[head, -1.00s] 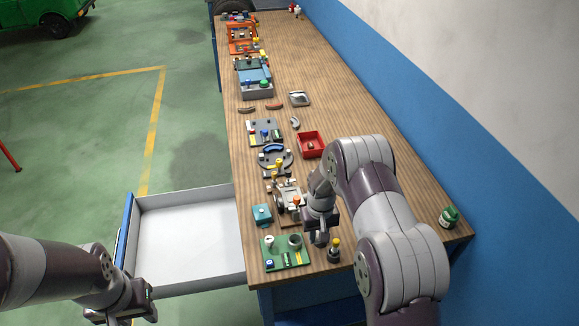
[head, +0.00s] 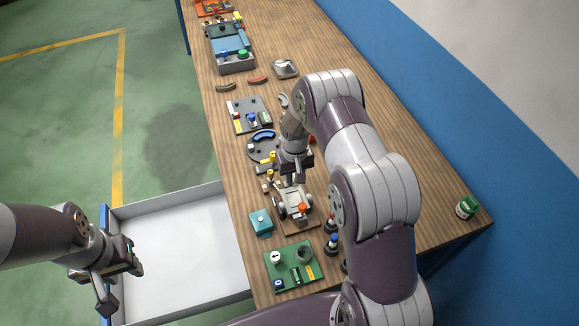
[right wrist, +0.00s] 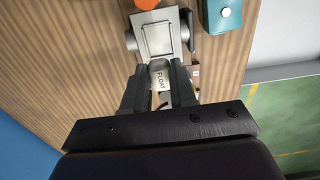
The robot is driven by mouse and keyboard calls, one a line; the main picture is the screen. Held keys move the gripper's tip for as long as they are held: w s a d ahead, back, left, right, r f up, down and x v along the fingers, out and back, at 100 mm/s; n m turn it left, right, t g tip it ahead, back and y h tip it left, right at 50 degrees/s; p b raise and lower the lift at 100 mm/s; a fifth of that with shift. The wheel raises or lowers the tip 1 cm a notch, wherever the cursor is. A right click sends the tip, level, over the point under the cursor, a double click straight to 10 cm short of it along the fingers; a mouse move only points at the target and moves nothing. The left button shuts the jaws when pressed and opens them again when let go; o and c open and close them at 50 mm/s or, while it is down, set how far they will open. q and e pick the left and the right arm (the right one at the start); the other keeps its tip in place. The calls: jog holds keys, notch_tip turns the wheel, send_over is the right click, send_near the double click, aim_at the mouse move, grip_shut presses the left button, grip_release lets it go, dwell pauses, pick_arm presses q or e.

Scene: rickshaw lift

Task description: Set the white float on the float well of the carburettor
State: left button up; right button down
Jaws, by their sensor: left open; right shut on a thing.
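The white float (right wrist: 158,77), marked FLOAT, is between the fingers of my right gripper (right wrist: 158,90) in the right wrist view. The gripper is shut on it. Just ahead of the float is a grey square-framed part of the carburettor (right wrist: 158,41); whether they touch is unclear. In the head view my right gripper (head: 291,178) is at the far edge of the carburettor (head: 284,211), a grey body with an orange part on a brown base. The float is hard to make out there. My left gripper (head: 122,278) is open and empty over the drawer's left side.
A teal box (head: 261,222) stands left of the carburettor, and a green board (head: 290,268) with small parts lies in front. Dark bottles (head: 333,243) stand to the right. The white drawer (head: 190,245) is open and empty. Other fixtures line the bench behind.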

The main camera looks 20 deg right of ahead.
aim_at(295, 200)
jog(key=shift+s+f+b, duration=0.45)
jog(key=shift+f, duration=0.15)
jog(key=f+b, duration=0.2)
jog(key=f, duration=0.1)
jog(key=f+b, duration=0.1)
jog(key=f, duration=0.1)
jog(key=shift+w, duration=0.25)
pick_arm(q)
jog(key=f, duration=0.4)
jog(key=shift+s+f, duration=0.15)
jog(key=shift+s, duration=0.25)
pick_arm(e)
jog(key=shift+s+r, duration=0.1)
jog(key=shift+s, duration=0.05)
jog(key=shift+s, duration=0.35)
pick_arm(q)
jog(key=shift+f+b, duration=0.35)
jog(key=shift+b, duration=0.2)
pick_arm(e)
jog(key=shift+f, duration=0.45)
